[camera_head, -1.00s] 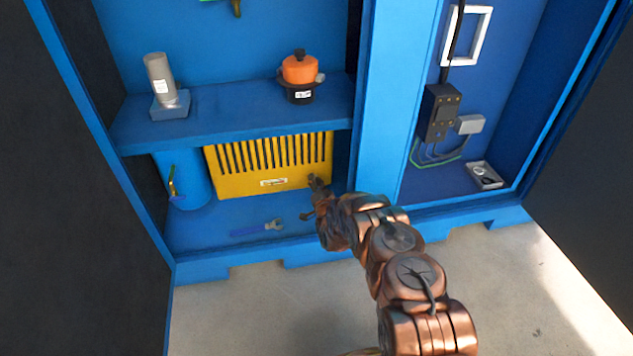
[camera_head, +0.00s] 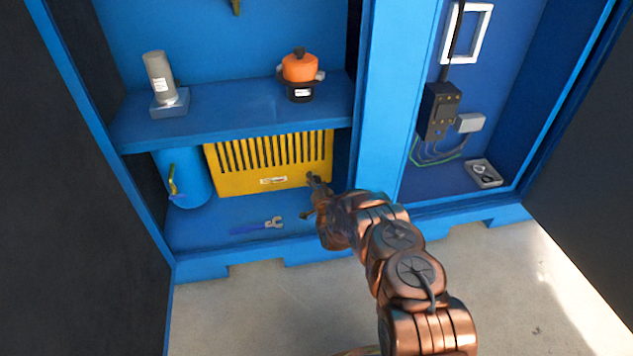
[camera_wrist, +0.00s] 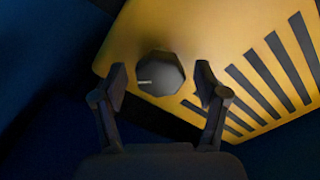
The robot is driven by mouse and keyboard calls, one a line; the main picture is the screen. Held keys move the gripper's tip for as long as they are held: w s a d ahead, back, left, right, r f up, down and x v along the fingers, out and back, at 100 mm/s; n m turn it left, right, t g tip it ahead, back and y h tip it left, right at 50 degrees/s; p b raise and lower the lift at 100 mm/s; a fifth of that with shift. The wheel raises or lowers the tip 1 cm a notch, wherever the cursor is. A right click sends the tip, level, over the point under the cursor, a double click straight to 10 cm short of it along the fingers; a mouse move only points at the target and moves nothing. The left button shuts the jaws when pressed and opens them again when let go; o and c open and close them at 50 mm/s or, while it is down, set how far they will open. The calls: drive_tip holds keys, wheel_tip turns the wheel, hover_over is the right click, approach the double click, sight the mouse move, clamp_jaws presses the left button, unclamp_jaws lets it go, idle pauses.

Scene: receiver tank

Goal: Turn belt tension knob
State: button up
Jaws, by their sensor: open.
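The belt tension knob (camera_wrist: 160,73) is a dark, faceted knob with a pale pointer mark on its left side. It sits on the yellow slotted guard (camera_wrist: 195,35) in the wrist view. My gripper (camera_wrist: 160,86) is open, with one finger on each side of the knob and visible gaps between. I cannot tell how deep the fingers reach around it. In the head view the yellow guard (camera_head: 268,163) stands on the cabinet's lower floor, and my gripper (camera_head: 311,192) is at its lower right corner, hiding most of the knob.
A blue shelf (camera_head: 235,111) above the guard holds a grey cylinder (camera_head: 159,78) and an orange-topped valve (camera_head: 299,68). A blue tank (camera_head: 193,180) stands left of the guard. A wrench (camera_head: 258,227) lies on the cabinet floor.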

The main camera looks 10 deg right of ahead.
drive_tip(key=s, duration=1.1)
drive_tip(key=shift+s, duration=0.35)
drive_tip(key=shift+w, duration=0.1)
